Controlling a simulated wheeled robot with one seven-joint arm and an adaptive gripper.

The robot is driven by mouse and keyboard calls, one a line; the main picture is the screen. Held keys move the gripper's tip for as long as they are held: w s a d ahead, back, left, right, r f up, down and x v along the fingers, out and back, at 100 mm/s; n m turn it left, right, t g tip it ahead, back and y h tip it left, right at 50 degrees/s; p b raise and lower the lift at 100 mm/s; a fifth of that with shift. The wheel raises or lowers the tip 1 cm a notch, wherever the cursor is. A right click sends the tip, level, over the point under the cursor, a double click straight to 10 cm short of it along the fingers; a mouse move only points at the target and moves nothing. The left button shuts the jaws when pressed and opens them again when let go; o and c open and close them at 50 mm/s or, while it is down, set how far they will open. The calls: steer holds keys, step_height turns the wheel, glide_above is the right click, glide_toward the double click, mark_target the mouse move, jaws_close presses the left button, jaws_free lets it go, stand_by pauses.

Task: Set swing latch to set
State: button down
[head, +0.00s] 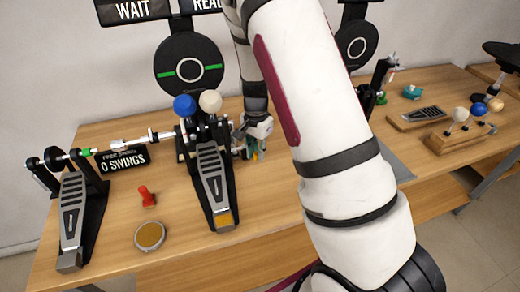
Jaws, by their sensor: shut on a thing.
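A double bass-drum pedal stands on the wooden table. Its main pedal (213,185) has a blue beater (184,105) and a cream beater (210,101) raised at the top, and a shaft links it to a second pedal (72,215) at the left. My gripper (256,146) is at the right side of the main pedal's upper frame, pointing down. It is shut on a small part there, mostly hidden by the fingers, which seems to be the swing latch. The latch's position cannot be read.
A round mesh pad (188,68) stands behind the main pedal, and another pad (352,45) is farther right. A sign (123,159) reads "0 SWINGS". A red peg (147,197) and round disc (149,236) lie in front. A wooden beater block (461,137) stands at the right.

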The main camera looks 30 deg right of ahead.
mark_target(255, 154)
steer(key=shift+a+m, duration=0.25)
steer(key=shift+m, duration=0.15)
steer(key=c, duration=1.4)
jaws_free()
steer(key=shift+c, duration=0.2)
steer(key=shift+r, duration=0.1)
step_height(255, 154, up, 12)
